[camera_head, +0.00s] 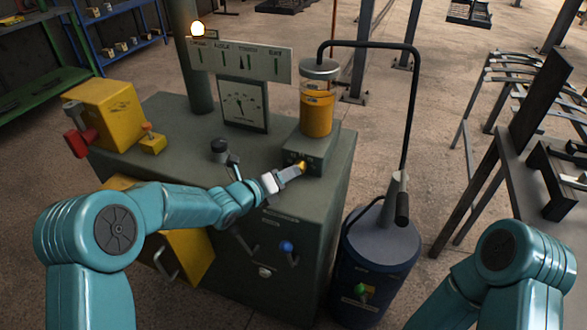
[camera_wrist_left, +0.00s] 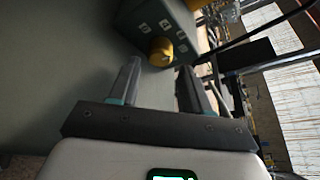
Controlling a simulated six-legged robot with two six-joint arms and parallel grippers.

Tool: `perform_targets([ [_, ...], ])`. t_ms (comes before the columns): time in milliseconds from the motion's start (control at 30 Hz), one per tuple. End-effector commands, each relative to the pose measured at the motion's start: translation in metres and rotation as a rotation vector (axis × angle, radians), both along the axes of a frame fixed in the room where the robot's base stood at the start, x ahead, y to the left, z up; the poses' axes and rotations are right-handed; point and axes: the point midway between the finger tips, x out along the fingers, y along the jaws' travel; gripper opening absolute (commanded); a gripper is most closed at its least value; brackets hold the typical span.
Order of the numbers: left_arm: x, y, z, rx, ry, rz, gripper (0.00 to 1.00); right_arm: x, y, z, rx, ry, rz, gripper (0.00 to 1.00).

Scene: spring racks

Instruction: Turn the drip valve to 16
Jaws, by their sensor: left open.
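The drip valve shows as a yellow knob (camera_head: 300,166) on the front of a grey block (camera_head: 318,150) under an amber cylinder (camera_head: 317,108). In the left wrist view the knob (camera_wrist_left: 160,51) sits just beyond the fingertips, with small pale marks on the block face around it; I cannot read them or the setting. My left gripper (camera_head: 292,173) is open in front of the knob. Its fingers (camera_wrist_left: 158,68) stand apart on either side of the knob's line, seemingly not touching it. My right gripper is out of view; only its arm shows.
The grey cabinet (camera_head: 325,205) carries a gauge (camera_head: 243,105), a yellow box (camera_head: 105,108) with a red handle and a blue-knobbed lever (camera_head: 287,247). A dark blue drum (camera_head: 375,260) with a bent black pipe stands at right. A rack (camera_head: 510,190) stands further right.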

Motion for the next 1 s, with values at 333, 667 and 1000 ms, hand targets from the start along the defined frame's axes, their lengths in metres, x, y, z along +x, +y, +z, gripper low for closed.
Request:
perform_targets([
  [333, 0.030, -0.023, -0.010, -0.002, 0.001, 0.000, 0.48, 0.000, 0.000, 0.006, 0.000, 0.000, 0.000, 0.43],
  [667, 0.031, -0.023, -0.010, -0.001, 0.000, 0.000, 0.22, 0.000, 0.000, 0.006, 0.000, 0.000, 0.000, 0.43],
  [1000, 0.030, -0.023, -0.014, 0.021, -0.008, 0.000, 0.07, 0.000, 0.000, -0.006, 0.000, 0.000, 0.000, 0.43],
])
